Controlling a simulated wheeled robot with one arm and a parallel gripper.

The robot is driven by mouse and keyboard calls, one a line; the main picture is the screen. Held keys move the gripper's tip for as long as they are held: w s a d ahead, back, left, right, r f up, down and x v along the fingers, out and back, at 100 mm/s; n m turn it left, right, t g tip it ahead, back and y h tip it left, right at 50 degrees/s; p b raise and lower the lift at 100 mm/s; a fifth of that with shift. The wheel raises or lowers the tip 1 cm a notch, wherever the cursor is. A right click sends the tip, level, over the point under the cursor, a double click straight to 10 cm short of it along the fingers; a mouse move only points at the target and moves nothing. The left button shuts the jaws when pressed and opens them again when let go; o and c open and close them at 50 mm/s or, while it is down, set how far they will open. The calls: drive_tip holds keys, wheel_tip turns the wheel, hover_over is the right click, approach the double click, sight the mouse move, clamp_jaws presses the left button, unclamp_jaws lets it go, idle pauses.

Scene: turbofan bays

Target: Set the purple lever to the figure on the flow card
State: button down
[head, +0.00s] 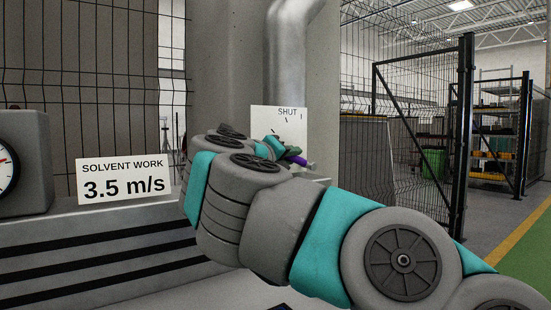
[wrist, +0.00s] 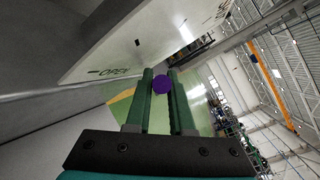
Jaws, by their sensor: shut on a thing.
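The purple lever (head: 298,160) shows as a short purple tip in front of a white plate marked SHUT (head: 292,122), right of centre in the head view. In the wrist view its round purple end (wrist: 162,86) sits between the two green fingers of my gripper (wrist: 160,80). My gripper is shut on the lever, and my arm hides most of the plate's lower part in the head view. The wrist view shows the plate (wrist: 150,40) with an OPEN mark near its lower edge. The flow card (head: 125,181) reads SOLVENT WORK 3.5 m/s.
A grey gauge box (head: 22,165) with a dial, partly cut off, stands at the left on a grey slotted bench (head: 90,245). A concrete column (head: 225,70) and a metal pipe (head: 287,50) rise behind the plate. Mesh fencing (head: 410,100) stands to the right.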

drive_tip(key=c, duration=1.1)
unclamp_jaws()
drive_tip(key=v, duration=0.7)
drive_tip(key=shift+s+a+b, duration=0.2)
drive_tip(key=shift+s+b, duration=0.15)
drive_tip(key=shift+b, duration=0.05)
drive_tip(key=shift+s, duration=0.1)
